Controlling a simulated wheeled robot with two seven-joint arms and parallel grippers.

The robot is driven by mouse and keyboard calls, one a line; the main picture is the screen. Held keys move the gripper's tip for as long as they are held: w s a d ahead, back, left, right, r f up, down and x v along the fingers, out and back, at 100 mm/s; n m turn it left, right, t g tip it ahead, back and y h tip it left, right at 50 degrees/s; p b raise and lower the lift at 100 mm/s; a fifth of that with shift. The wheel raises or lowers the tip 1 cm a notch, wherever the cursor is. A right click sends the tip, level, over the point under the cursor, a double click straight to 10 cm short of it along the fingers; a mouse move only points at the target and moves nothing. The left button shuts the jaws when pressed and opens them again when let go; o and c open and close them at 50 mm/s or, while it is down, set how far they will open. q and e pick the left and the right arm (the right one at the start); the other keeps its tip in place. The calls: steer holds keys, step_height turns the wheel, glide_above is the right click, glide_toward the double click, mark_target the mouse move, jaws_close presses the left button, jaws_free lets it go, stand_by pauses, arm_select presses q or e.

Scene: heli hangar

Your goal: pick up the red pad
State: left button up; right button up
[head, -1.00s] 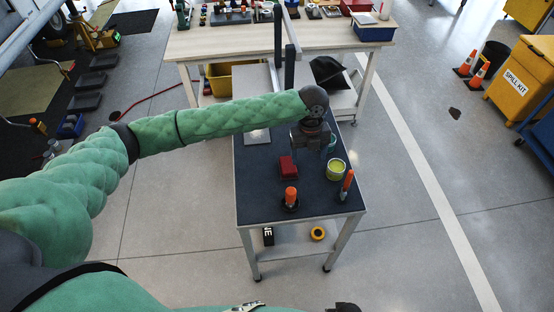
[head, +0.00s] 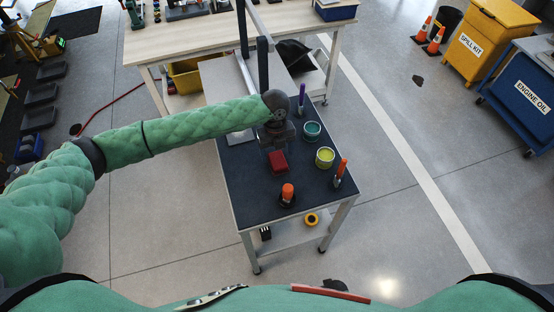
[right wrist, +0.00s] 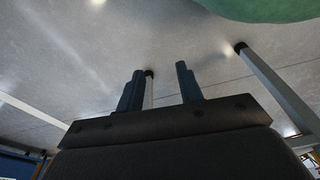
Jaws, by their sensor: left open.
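The red pad (head: 278,162) is a small red block lying on the dark top of the small table (head: 255,190) in the head view. My left gripper (head: 274,146) points down just behind and above the pad, its fingers open. It covers part of the area at the pad's far edge, and I cannot tell whether it touches the pad. In the right wrist view my right gripper (right wrist: 161,82) has its two fingers apart with nothing between them, over the grey floor.
A teal cup (head: 312,131), a yellow-green cup (head: 325,157), an orange-topped item (head: 288,192), an orange-handled tool (head: 340,173) and a purple item (head: 301,97) stand around the pad. A wooden workbench (head: 190,42) stands behind.

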mark_target(278, 159)
arm_select(q)
steer(key=shift+s+f+p, duration=0.15)
steer(key=shift+f+p, duration=0.4)
steer(key=shift+f, duration=0.95)
arm_select(e)
steer(key=shift+s+d+f, duration=0.35)
steer(key=shift+s+f, duration=0.05)
steer(key=shift+f, duration=0.25)
steer(key=shift+s+d+f, duration=0.35)
steer(key=shift+f, duration=0.3)
arm_select(q)
steer(key=shift+d, duration=0.1)
steer(key=c, duration=1.1)
arm_select(e)
steer(key=shift+d, duration=0.1)
arm_select(q)
steer(key=shift+r, duration=0.1)
